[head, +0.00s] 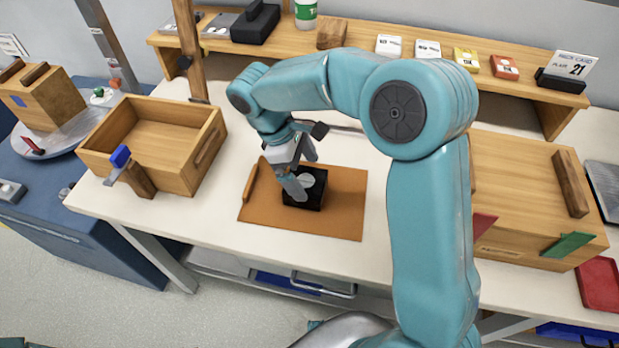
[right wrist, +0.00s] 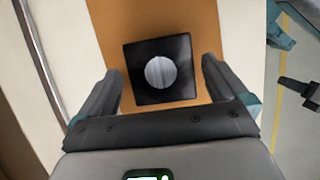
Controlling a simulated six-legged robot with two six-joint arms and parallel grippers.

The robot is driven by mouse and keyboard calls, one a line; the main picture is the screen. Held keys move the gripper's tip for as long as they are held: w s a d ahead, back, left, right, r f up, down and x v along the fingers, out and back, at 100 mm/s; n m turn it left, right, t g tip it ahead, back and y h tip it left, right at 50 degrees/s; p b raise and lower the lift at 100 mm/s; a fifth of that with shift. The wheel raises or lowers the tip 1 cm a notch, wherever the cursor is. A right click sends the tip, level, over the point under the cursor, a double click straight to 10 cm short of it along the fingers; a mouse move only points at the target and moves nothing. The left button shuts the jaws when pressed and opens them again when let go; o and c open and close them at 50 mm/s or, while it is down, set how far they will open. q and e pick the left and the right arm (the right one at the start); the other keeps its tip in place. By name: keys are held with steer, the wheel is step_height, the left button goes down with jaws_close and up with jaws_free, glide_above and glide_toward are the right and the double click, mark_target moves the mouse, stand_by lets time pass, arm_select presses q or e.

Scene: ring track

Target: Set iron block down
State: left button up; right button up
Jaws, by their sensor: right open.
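A black square block (head: 304,201), which I take for the iron block, sits on the brown mat (head: 342,205) on the white table. A round grey disc shows on its top. The block also shows in the right wrist view (right wrist: 184,92), between the two fingers. My right gripper (head: 300,176) is just above the block and is open. In the right wrist view a gap shows between each finger and the block's sides. One finger hides part of the block in the head view. My left gripper is not in view.
An open wooden box (head: 150,140) stands left of the mat, with a blue-tipped wooden handle (head: 136,176) at its front. A wooden strip (head: 250,181) lies at the mat's left edge. A large wooden box (head: 510,185) stands right. A wooden shelf (head: 365,61) runs behind.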

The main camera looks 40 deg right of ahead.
steer(key=p+v, duration=0.1)
steer(key=v, duration=0.7)
steer(key=shift+r, duration=0.1)
steer(key=shift+s, duration=0.1)
